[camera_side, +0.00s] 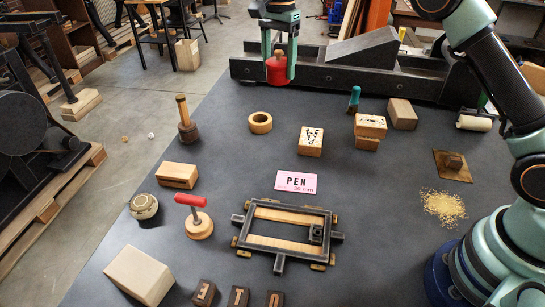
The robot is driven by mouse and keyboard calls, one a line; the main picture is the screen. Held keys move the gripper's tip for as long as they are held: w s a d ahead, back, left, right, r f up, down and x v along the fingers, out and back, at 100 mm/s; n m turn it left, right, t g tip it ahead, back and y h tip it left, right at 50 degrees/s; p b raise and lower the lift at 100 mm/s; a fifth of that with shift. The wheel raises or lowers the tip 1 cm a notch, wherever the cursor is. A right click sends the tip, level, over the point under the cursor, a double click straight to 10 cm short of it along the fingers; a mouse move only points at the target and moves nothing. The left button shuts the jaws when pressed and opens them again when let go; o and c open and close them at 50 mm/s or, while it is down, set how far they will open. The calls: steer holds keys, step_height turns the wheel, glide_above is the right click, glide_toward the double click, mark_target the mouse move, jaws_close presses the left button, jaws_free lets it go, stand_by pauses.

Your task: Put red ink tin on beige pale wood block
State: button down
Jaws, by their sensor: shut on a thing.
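My gripper (279,66) hangs at the top of the view, pointing down, with its fingers either side of the red ink tin (277,70). It is shut on the tin and appears to hold it above the back of the table, in front of the black press bed. I cannot tell which is meant. The tops of both look bare.
A stamped wood block (311,142) and a stacked pair of blocks (369,131) stand mid-table, with a wooden ring (260,122) to their left. A dark wedge (365,50) rises behind.

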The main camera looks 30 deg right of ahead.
steer(key=s+d+r+m, duration=0.2)
steer(key=d+m, duration=0.5)
steer(key=d, duration=1.5)
steer(key=r+m, duration=0.2)
steer(key=m, duration=0.4)
glide_above(405, 112)
step_height(405, 112, down, 20)
steer(key=shift+s+a+r, duration=0.1)
steer(key=shift+f, duration=0.2)
steer(key=shift+c, duration=0.2)
jaws_free()
